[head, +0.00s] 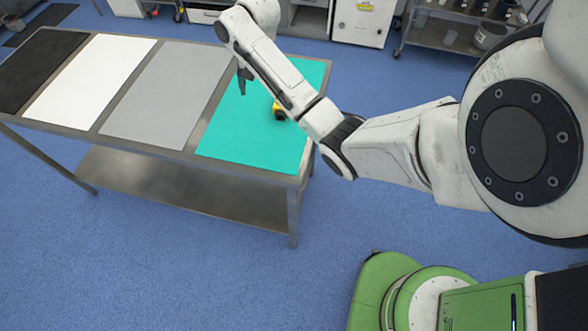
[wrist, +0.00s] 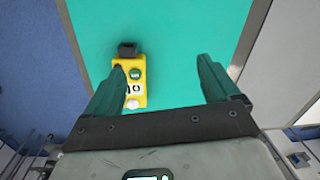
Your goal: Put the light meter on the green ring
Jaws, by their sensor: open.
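A yellow device with a black block at one end and round buttons, which looks like the light meter (wrist: 134,86), lies on the teal mat (wrist: 185,30). In the head view the light meter (head: 276,110) is partly hidden behind my arm. My gripper (head: 243,84) hangs over the teal mat, to the left of the light meter. In the wrist view my gripper (wrist: 162,66) is open, with nothing held between its fingers. The light meter shows beside the inner side of the left finger, which overlaps its edge. I see no green ring in either view.
The metal table (head: 170,158) also bears a grey mat (head: 165,95), a white mat (head: 90,78) and a black mat (head: 38,62), all bare. Cabinets (head: 362,20) and a cart (head: 445,35) stand at the back. Blue floor lies clear in front of the table.

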